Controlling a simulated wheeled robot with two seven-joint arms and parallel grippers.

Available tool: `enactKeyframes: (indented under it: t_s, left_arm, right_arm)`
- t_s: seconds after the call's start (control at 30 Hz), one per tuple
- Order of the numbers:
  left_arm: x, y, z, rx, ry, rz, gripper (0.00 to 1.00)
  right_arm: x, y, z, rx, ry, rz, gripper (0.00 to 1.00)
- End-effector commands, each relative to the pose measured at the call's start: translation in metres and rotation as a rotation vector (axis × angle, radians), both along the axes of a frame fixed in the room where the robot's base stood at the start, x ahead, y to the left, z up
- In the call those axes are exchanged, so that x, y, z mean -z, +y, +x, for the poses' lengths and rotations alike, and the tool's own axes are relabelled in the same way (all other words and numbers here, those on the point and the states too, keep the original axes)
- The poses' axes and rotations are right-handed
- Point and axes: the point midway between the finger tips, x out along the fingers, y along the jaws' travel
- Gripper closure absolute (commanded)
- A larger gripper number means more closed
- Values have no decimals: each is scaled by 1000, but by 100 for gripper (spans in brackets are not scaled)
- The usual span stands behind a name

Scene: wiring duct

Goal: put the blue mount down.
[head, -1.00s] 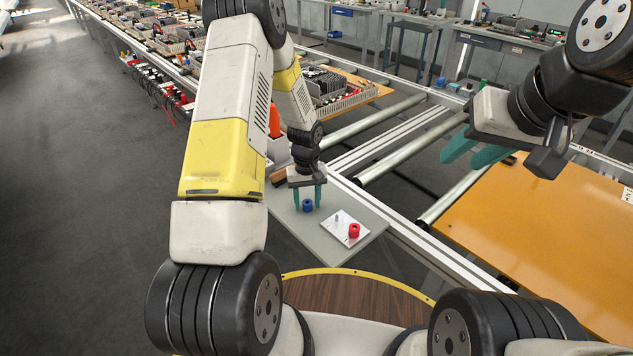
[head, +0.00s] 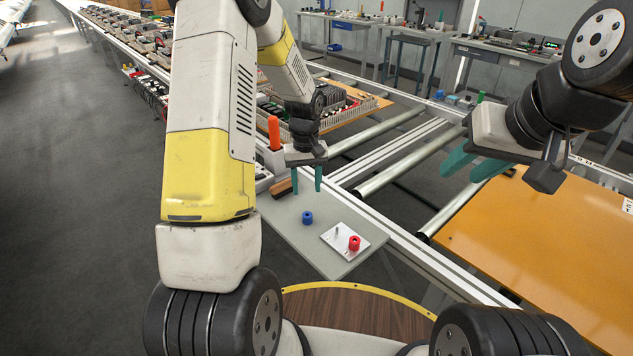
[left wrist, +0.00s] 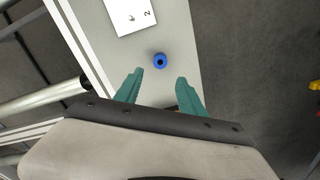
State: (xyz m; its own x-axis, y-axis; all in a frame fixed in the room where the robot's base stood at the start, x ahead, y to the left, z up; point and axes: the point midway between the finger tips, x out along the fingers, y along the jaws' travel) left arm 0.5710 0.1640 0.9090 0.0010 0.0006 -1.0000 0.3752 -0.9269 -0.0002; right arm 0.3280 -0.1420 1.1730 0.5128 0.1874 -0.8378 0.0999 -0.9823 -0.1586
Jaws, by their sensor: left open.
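The blue mount (head: 307,217) is a small round piece with a hole in its top. It stands on the grey shelf (head: 290,229), left of the white plate (head: 332,244). In the left wrist view the blue mount (left wrist: 160,60) lies beyond and between the fingertips, not touched by them. My left gripper (head: 307,191) is open and empty above the shelf, its teal fingers pointing down; it also shows in the left wrist view (left wrist: 158,72). My right gripper (head: 460,172) is at the right, above the rollers and orange board, its fingers apart and empty.
A red mount (head: 354,243) sits on the white plate beside a bare thin peg. An orange-handled tool (head: 274,133) stands in a white holder behind the shelf. A brown block (head: 283,187) lies at the shelf's back edge. Conveyor rollers run to the right.

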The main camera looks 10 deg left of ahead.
Motion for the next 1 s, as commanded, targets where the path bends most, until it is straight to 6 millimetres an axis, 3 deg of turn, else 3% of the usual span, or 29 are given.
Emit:
enactKeyframes:
  t_s: [0.17,0.27,0.37,0.5,0.7,0.83,1.0]
  left_arm:
    - [-22,0,-3,9,-14,-3,53]
    - [-54,0,-11,33,-53,-10,53]
    - [-100,-1,-29,75,-116,-20,53]
    - [-162,-3,-68,147,-211,-35,53]
    - [-225,-9,-136,253,-352,-56,53]
    - [-249,-14,-181,323,-443,-66,53]
    - [-262,-19,-223,393,-533,-73,53]
  right_arm:
    - [0,0,0,0,0,0,64]
    - [0,0,0,0,0,0,64]
    - [0,0,0,0,0,0,64]
    - [0,0,0,0,0,0,64]
    - [0,0,0,0,0,0,64]
    - [0,0,0,0,0,0,64]
    - [0,0,0,0,0,0,64]
